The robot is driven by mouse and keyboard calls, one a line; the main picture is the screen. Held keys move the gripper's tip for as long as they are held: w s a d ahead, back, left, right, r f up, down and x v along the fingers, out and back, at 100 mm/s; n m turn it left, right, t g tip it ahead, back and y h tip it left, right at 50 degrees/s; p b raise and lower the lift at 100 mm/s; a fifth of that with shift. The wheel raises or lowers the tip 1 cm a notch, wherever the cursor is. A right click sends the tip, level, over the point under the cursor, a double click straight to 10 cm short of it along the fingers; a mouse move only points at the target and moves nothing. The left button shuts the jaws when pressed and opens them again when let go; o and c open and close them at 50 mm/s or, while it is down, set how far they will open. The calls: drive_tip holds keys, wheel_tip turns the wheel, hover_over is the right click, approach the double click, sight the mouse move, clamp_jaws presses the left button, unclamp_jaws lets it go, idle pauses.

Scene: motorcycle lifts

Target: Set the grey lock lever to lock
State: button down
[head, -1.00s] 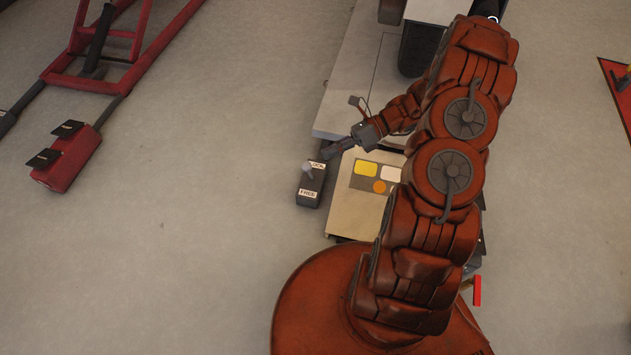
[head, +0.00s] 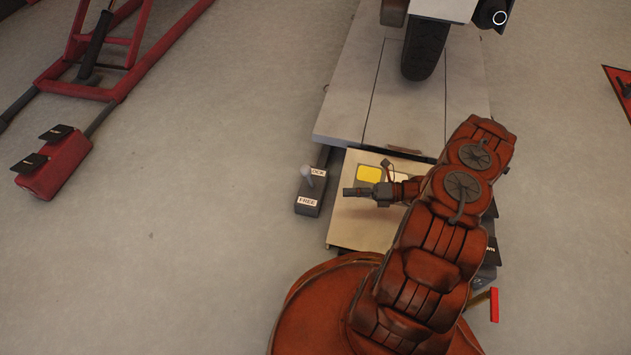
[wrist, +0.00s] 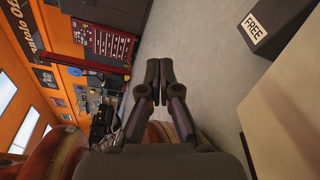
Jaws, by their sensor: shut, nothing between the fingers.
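The grey lock lever (head: 307,172) rises from a small dark box (head: 308,190) in the head view. The box has a LOCK label (head: 318,172) at its far end and a FREE label (head: 307,202) at its near end. The lever's knob shows beside the LOCK label and covers part of it; its exact tilt is hard to tell. My gripper (head: 350,191) is right of the box, apart from it, over the pale panel. In the wrist view my gripper (wrist: 159,80) is shut and empty; the FREE end of the box (wrist: 268,22) shows top right, the lever does not.
The pale panel (head: 350,225) with coloured labels lies under my gripper. Behind it is the lift platform (head: 345,100) with a motorcycle wheel (head: 424,48). A red lift (head: 65,165) stands at left. Floor left of the box is clear.

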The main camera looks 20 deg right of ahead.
drive_tip(key=shift+a, duration=0.1)
drive_tip(key=w+a+b, duration=0.5)
drive_tip(key=w+a, duration=0.2)
drive_tip(key=a, duration=0.1)
drive_tip(key=shift+w+a+r, duration=0.2)
drive_tip(key=shift+w+r, duration=0.15)
drive_tip(key=shift+w, duration=0.05)
idle(0.4)
